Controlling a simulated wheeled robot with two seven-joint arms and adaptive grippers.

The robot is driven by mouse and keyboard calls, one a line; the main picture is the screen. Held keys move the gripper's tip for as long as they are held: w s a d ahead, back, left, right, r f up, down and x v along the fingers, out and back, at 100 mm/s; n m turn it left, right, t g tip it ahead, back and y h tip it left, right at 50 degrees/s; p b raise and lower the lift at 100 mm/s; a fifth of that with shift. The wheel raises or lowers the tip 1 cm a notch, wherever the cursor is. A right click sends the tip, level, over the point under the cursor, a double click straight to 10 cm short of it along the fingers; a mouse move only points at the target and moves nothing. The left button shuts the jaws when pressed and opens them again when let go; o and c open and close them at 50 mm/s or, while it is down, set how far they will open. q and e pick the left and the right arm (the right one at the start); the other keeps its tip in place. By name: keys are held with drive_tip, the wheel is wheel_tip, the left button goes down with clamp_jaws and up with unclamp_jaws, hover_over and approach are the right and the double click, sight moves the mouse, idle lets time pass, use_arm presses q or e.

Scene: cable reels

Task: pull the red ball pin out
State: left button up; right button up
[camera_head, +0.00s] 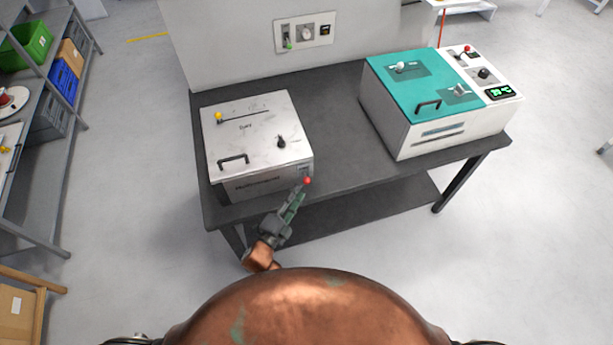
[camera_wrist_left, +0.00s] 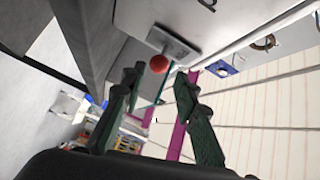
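The red ball pin (camera_head: 308,181) sits at the lower right front corner of the white box (camera_head: 262,135). In the left wrist view the red ball (camera_wrist_left: 157,64) stands out from a grey plate (camera_wrist_left: 182,43) on the box. My left gripper (camera_head: 300,192) points up at the ball from the front. In the wrist view its two green fingers (camera_wrist_left: 160,74) are apart, with the ball between or just beyond their tips. I see no clear contact with the ball. The pin's shaft is hidden behind the ball. My right gripper is not in view.
The white box stands on a dark table (camera_head: 335,110), with a yellow knob, a black handle and a black knob on top. A teal and white machine (camera_head: 420,90) stands to the right. A wall panel (camera_head: 304,33) is behind. Shelves (camera_head: 60,120) stand far left.

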sight(307, 181)
use_arm(q)
drive_tip(key=x, duration=0.7)
clamp_jaws()
idle(0.3)
